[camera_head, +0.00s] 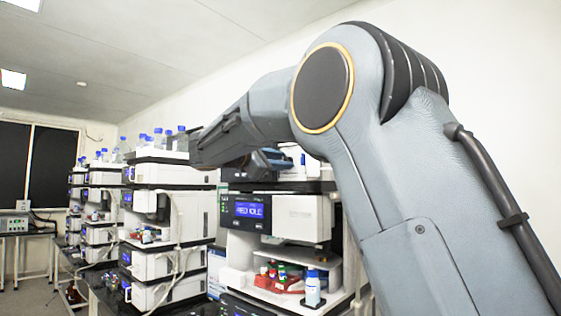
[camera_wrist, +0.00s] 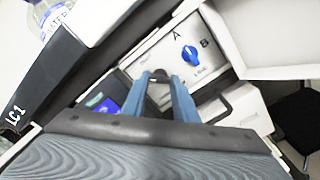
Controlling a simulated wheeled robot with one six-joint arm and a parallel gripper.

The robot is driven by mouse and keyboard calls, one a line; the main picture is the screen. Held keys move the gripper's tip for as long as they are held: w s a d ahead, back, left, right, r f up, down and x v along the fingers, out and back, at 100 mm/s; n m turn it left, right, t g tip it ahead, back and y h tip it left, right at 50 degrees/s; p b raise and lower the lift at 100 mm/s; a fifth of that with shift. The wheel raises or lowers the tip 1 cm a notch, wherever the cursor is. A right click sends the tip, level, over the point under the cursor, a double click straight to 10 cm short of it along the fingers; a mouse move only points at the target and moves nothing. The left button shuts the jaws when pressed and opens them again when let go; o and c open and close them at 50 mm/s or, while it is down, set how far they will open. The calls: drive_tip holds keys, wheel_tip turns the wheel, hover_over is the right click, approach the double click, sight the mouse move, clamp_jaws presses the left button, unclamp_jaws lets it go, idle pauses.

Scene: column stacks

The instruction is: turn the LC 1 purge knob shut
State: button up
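In the wrist view, the two blue-grey fingers of my gripper (camera_wrist: 160,78) stand apart in front of a light panel. A small dark round part (camera_wrist: 158,92), possibly the purge knob, shows between them. The fingers hide some of it, and I cannot tell whether they touch it. A blue pointer knob (camera_wrist: 190,55) with the letters A and B is on the panel just beyond, clear of the fingers. The LC 1 label (camera_wrist: 15,112) is on a dark edge at the left. In the head view, my gripper (camera_head: 270,160) is by the near stack, largely hidden by my arm.
The near stack has a lit display (camera_head: 250,210) and a shelf of small bottles (camera_head: 312,287). More instrument stacks (camera_head: 150,202) stand to the left, with bottles on top. A capped bottle (camera_wrist: 48,18) is at the wrist view's upper left.

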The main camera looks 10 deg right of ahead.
drive_tip(key=shift+f+m+b, duration=0.1)
drive_tip(key=shift+m+b, duration=0.2)
drive_tip(key=shift+b, duration=0.3)
drive_tip(key=m+b, duration=0.1)
drive_tip(key=b, duration=0.2)
drive_tip(key=shift+f+m, duration=0.1)
drive_tip(key=shift+m, duration=0.2)
drive_tip(key=m+b, duration=0.6)
drive_tip(key=b, duration=0.2)
drive_tip(key=shift+r+m+b, duration=0.2)
drive_tip(key=shift+m+b, duration=0.1)
drive_tip(key=shift+b, duration=0.1)
drive_tip(key=o, duration=1)
drive_tip(key=shift+o, duration=0.2)
